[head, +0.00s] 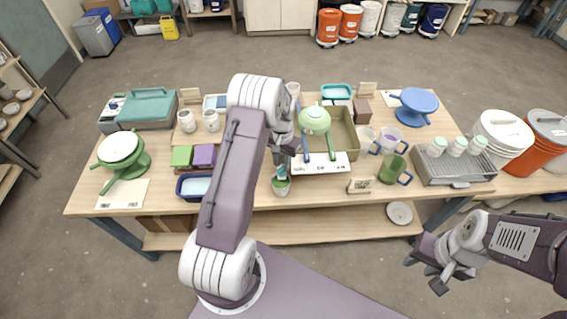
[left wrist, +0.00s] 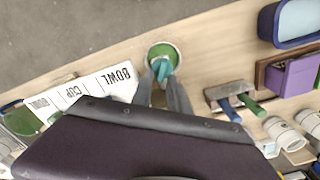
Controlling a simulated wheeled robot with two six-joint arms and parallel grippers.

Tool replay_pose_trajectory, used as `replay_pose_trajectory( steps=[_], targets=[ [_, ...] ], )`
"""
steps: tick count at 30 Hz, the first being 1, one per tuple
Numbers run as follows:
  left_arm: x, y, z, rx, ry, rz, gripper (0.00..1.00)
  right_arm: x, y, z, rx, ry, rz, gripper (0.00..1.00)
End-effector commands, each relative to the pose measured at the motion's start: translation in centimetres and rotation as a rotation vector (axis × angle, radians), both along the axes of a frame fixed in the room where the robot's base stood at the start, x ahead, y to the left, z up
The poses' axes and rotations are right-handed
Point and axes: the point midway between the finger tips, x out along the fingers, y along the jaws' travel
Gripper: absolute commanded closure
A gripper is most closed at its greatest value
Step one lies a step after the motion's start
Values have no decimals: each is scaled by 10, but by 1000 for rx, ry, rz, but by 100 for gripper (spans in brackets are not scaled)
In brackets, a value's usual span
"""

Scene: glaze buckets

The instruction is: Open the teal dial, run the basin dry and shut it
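The teal dial (head: 281,171) sits on top of a small white pot-like fitting with a green top, at the table's front edge. In the left wrist view, the teal dial (left wrist: 162,68) lies over a round green disc. My left gripper (head: 283,158) points down at it from above, its fingertips (left wrist: 163,82) at either side of the dial's near end. I cannot tell whether they touch it. My right gripper (head: 428,276) is open and empty, off the table's front right.
A dark blue tray (head: 182,194) with a pale blue inside stands left of my left arm. A white label strip (head: 338,163) lies right of the dial, and green and glass cups (head: 393,168) stand further right. My left arm hides the table's middle.

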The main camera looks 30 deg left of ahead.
Motion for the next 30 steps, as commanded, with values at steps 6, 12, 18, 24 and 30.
replay_pose_trajectory(
  steps=[6,12,18,24,30],
  targets=[
    [0,0,-25,0,-1,0,80,0,0,9,0,0,0,64],
    [0,0,-29,1,-2,0,80,0,0,9,0,0,0,64],
    [0,0,-28,0,-2,0,100,0,0,9,0,0,0,64],
    [0,0,-30,1,-2,49,100,0,0,4,0,0,0,64],
    [0,0,-30,2,-1,271,100,0,0,-6,0,0,0,64]
  ],
)
